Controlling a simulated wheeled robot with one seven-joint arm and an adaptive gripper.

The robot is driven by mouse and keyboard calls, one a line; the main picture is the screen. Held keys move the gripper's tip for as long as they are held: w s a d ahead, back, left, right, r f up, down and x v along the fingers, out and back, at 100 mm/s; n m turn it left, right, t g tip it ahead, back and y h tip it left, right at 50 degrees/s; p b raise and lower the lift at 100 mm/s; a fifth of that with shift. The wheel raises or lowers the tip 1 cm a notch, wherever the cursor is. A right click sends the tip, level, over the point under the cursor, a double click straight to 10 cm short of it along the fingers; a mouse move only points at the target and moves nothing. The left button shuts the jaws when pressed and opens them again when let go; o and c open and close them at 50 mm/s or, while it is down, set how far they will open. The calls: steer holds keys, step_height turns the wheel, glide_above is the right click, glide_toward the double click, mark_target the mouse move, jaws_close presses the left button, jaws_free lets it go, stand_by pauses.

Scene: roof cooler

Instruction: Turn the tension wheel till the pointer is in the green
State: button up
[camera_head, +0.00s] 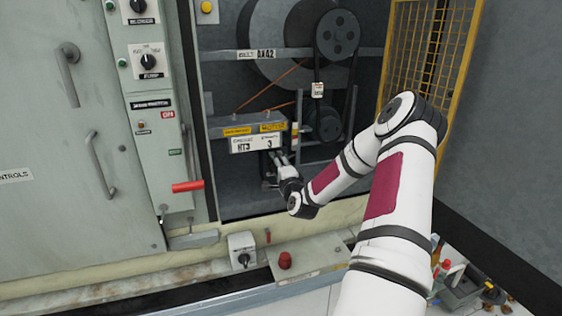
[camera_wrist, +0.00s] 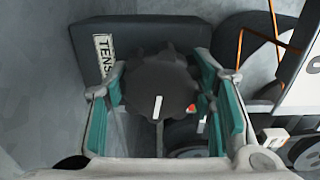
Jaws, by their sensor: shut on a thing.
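The tension wheel (camera_wrist: 160,92) is a dark, lobed knob with a white mark, in front of a dark block (camera_wrist: 150,32) with a partly hidden label reading "TENS". My gripper (camera_wrist: 158,78) has its green-sided fingers on both sides of the wheel and is shut on it. In the head view my gripper (camera_head: 279,160) reaches in just under the white HT3 box, and the wheel is hidden there. A small coloured strip (camera_head: 295,134) stands right of that box; I cannot tell whether it is the gauge. No pointer or green zone can be made out.
Belt pulleys (camera_head: 337,34) are above right, with a yellow mesh guard (camera_head: 421,45) at the right. A red-handled lever (camera_head: 187,186) is at the left. A red knob (camera_head: 285,260) sits on the ledge below.

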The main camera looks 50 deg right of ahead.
steer(key=m+p, duration=0.2)
steer(key=m, duration=0.1)
steer(key=shift+s+r+m, duration=0.1)
steer(key=shift+s+m, duration=0.05)
steer(key=shift+m, duration=0.25)
steer(key=shift+m+p, duration=1.1)
steer(key=shift+m, duration=0.9)
steer(key=o, duration=1.2)
steer(key=v, duration=1.2)
steer(key=shift+d, duration=0.1)
